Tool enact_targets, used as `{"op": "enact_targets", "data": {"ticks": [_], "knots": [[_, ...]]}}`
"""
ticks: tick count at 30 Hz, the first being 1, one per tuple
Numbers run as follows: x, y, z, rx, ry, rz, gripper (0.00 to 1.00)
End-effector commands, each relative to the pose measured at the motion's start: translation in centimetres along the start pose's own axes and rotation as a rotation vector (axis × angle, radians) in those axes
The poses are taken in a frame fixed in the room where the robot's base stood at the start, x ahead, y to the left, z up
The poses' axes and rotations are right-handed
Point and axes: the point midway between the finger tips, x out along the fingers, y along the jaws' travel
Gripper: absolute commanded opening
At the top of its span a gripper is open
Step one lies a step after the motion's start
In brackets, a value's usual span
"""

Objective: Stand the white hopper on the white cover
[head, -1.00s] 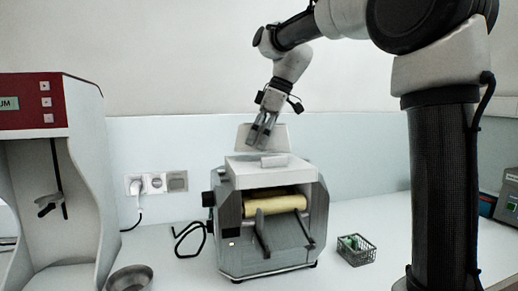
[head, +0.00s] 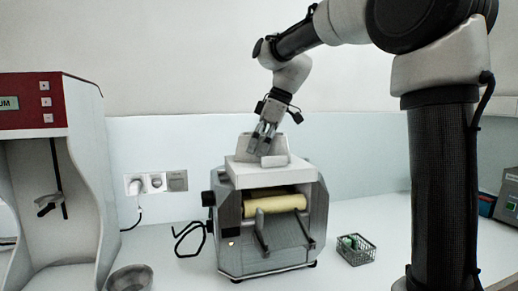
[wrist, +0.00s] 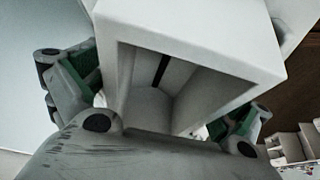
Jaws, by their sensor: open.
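The white hopper (head: 246,146) is at the top of the mill, its lower edge at the white cover (head: 240,178); it looks upright and resting there, though the contact is partly hidden. My gripper (head: 264,143) reaches down from above at the hopper. In the wrist view, the hopper (wrist: 195,35) shows as a hollow box with its opening towards the camera. The green finger pads of my gripper (wrist: 158,98) are on either side of it, and the jaws are open. A small white raised block (head: 273,161) sits at the cover's front.
The grey mill (head: 236,220) has a yellow roller (head: 275,204) below the cover. A wire basket (head: 356,252) stands to its right, a metal bowl (head: 130,279) to its left. A tall red-topped machine (head: 35,105) is at far left. Wall sockets (head: 156,183) are behind.

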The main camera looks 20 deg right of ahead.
Motion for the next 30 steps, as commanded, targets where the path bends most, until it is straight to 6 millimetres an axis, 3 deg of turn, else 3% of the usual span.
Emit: {"op": "enact_targets", "data": {"ticks": [5,15,21,30], "knots": [[-0.9,0.0,-0.1,0.0,0.001,0.002,1.0],[-8.1,0.1,-0.1,0.001,0.001,0.003,1.0],[-11.3,0.1,-0.1,0.001,0.001,0.002,1.0],[-12.3,-0.4,0.5,0.026,-0.004,0.008,1.0]]}}
